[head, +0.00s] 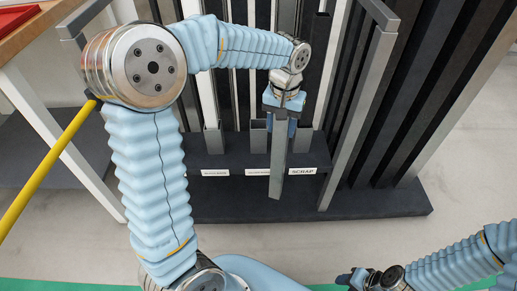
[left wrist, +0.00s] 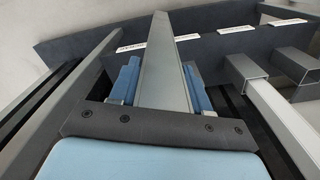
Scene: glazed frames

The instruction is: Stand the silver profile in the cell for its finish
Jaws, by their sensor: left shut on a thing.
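The silver profile (head: 279,165) is a long grey bar. It hangs near upright from my left gripper (head: 281,124), which is shut on it. In the head view its lower end overlaps the dark front of the rack (head: 230,205), between the middle label and the SCRAP label (head: 303,171). In the left wrist view the profile (left wrist: 157,62) runs out between the two blue fingers (left wrist: 160,88) toward the rack's label strip. I cannot tell whether its end touches the rack. My right gripper (head: 360,279) is low at the right; its jaws are unclear.
Other profiles stand in the rack's cells, one left (head: 213,138) and one right (head: 299,140) of the held one. Open square tube ends (left wrist: 246,68) show in the left wrist view. A slanted grey post (head: 358,115) rises at the right. A yellow bar (head: 45,165) lies left.

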